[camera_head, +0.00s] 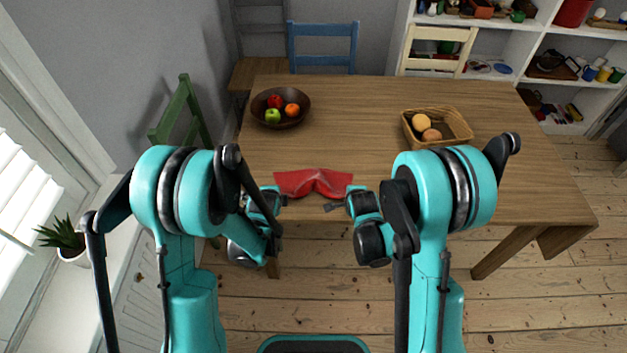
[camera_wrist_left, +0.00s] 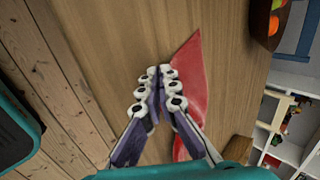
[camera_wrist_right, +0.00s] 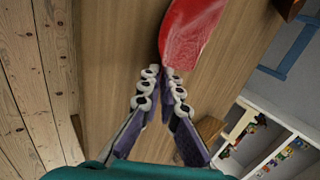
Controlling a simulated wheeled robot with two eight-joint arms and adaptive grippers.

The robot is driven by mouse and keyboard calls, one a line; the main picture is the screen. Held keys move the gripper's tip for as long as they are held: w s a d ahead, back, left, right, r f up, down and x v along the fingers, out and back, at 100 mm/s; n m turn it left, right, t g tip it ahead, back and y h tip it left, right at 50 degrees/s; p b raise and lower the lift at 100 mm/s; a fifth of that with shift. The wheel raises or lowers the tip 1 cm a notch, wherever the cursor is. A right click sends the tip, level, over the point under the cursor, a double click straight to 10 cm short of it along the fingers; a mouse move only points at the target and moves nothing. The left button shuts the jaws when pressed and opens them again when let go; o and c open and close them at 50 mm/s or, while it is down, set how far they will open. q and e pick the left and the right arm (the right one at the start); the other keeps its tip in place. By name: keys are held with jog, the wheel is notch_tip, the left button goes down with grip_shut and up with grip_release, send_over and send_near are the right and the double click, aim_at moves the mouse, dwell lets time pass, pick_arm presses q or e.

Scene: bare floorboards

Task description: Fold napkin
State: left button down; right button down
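The red napkin (camera_head: 296,184) lies near the table's front edge in the head view. It is creased, with a notch in the middle of its near edge. My left gripper (camera_head: 281,201) is at its near left corner. In the left wrist view, the fingertips (camera_wrist_left: 159,72) are close together beside the napkin (camera_wrist_left: 188,80), which runs partly behind the fingers. My right gripper (camera_head: 332,206) is by its near right part. In the right wrist view, the fingertips (camera_wrist_right: 160,72) are close together at the napkin's (camera_wrist_right: 187,35) end. Whether either grips cloth is unclear.
The wooden table (camera_head: 350,110) is mostly clear. A dark fruit bowl (camera_head: 301,116) stands at the back left, a wicker basket (camera_head: 462,126) at the right. Green (camera_head: 182,110), blue (camera_head: 322,47) and cream (camera_head: 437,50) chairs stand around it.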

pick_arm(q)
jog(key=c, duration=1.4)
grip_release()
jog(key=shift+c, duration=0.2)
pick_arm(e)
jog(key=c, duration=1.4)
grip_release()
jog(key=shift+c, duration=0.2)
